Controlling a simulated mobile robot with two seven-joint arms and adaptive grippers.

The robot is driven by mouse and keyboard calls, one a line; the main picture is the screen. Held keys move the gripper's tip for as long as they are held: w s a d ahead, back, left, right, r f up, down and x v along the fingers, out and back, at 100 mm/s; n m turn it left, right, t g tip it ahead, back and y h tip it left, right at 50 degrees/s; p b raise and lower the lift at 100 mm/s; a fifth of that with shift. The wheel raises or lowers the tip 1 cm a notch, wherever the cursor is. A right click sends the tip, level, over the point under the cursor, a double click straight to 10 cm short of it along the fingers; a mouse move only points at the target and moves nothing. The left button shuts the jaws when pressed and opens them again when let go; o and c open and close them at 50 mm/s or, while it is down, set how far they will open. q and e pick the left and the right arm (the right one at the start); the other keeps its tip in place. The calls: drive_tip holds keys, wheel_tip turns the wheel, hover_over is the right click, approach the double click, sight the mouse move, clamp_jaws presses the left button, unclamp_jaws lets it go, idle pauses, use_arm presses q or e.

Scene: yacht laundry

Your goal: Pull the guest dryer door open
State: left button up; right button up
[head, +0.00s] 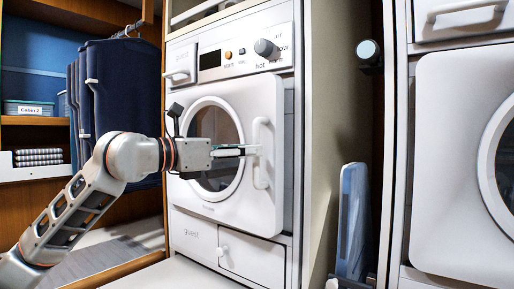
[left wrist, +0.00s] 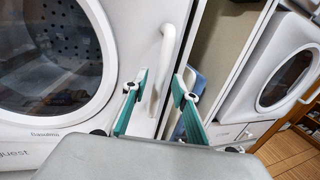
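My left gripper (head: 253,150) reaches across the window to the handle. In the left wrist view its two green fingers (left wrist: 158,90) are open, with the handle's lower part between them in the picture. Contact cannot be told. My right gripper is not in view.
A control panel with a knob (head: 265,48) is above the door, and a small drawer (head: 252,258) below. A tall panel (head: 330,110) and a blue-grey board (head: 351,218) stand to the right, then another machine (head: 455,160). Dark garments (head: 118,85) hang at left.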

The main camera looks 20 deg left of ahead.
sight(255, 180)
use_arm(q)
drive_tip(key=shift+x, duration=1.7)
clamp_jaws()
drive_tip(key=shift+s+a, duration=0.1)
drive_tip(key=shift+s, duration=0.05)
